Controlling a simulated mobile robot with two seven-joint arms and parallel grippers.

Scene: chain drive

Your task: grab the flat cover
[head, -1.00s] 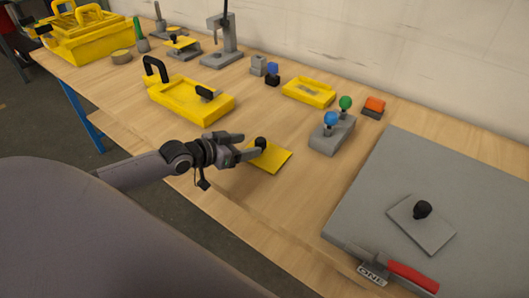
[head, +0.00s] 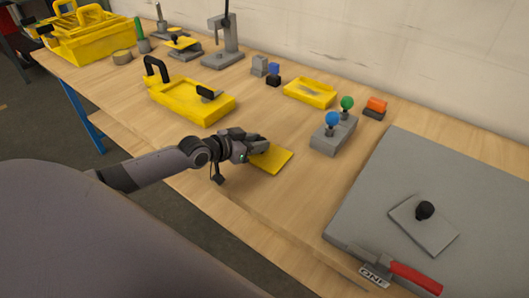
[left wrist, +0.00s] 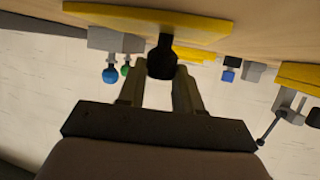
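The flat cover (head: 274,160) is a thin yellow plate with a black knob, lying on the wooden table in the head view. My left gripper (head: 262,145) is over its near-left part and hides the knob there. In the left wrist view the picture is upside down; the yellow plate (left wrist: 150,20) is at the top, and its black knob (left wrist: 162,58) is between the fingertips of my left gripper (left wrist: 161,75). The fingers appear to touch the knob on both sides. No gap shows between the plate and the table. My right gripper is not in view.
A grey block with blue and green knobs (head: 332,138) stands right of the cover. A yellow tray (head: 310,92) and a yellow box with a black handle (head: 192,98) are behind.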

